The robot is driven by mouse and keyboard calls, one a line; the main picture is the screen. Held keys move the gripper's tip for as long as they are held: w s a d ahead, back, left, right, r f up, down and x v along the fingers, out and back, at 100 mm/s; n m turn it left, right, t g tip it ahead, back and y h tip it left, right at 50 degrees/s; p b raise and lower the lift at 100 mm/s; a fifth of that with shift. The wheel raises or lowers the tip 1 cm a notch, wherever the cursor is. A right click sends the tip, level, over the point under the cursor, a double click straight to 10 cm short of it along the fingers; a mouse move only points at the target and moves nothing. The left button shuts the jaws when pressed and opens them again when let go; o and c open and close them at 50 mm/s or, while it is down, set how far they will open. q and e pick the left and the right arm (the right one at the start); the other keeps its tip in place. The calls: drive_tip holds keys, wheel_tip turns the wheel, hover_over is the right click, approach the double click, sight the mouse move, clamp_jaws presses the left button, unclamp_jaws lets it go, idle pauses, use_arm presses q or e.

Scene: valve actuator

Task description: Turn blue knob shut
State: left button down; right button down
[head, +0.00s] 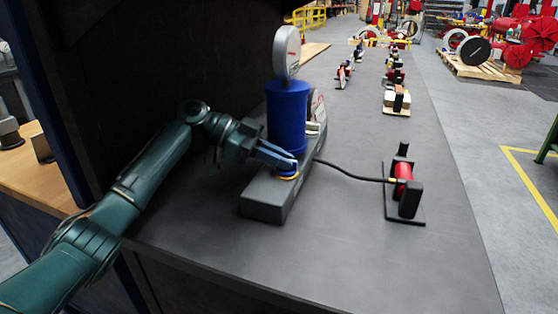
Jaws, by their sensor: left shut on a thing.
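The valve actuator has a blue cylinder (288,114) standing upright on a long grey base (265,206). A round gauge (287,52) sits on top of the cylinder. The blue knob (287,170) is on the base, in front of the cylinder, with a yellow ring (288,177) under it. My left gripper (284,160) reaches in from the left and is shut on the blue knob. The fingers partly hide the knob, so its turn angle cannot be told. My right gripper is not in view.
A black hose (345,173) runs right from the actuator to a red and black pump (404,180) on the grey table (340,250). A dark panel (160,70) stands behind my left arm. The table front is clear. Parts on pallets (396,100) stand farther back.

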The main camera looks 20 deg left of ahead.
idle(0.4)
use_arm(q)
drive_tip(key=c, duration=1.5)
unclamp_jaws()
drive_tip(key=shift+o, duration=0.2)
